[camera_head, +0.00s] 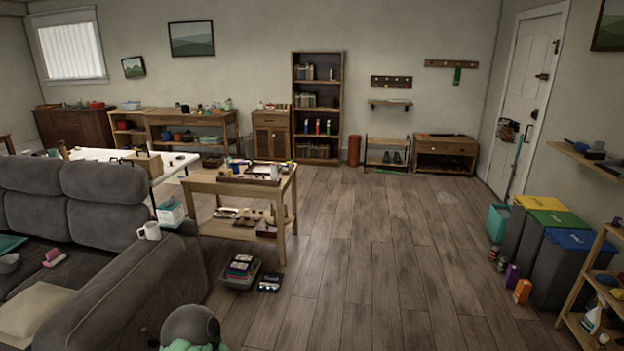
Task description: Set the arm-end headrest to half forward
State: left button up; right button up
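A dark grey sofa (160,268) fills the lower left, with its near arm toward the right. Its arm-end headrest (103,179) is the right one of the padded headrests on top of the backrest. It looks roughly upright, in line with the back cushion below; its exact tilt is hard to tell. Another headrest (30,173) sits beside it to the left. A white mug (149,231) stands near the inner corner of the arm, close to this headrest. Neither of my grippers is in view.
A wooden table (236,190) with items stands behind the sofa, with a crate (240,272) on the floor before it. A rounded grey object (190,325) with pale green below it is at the bottom edge. Bins (570,265) line the right. The middle floor is clear.

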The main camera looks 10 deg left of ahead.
aim_at(98, 181)
jog(key=i+u, duration=0.2)
jog(key=i, duration=0.45)
jog(key=i+u, duration=0.25)
jog(key=i, duration=0.4)
jog(key=i+l+u, duration=0.2)
jog(key=i, duration=0.4)
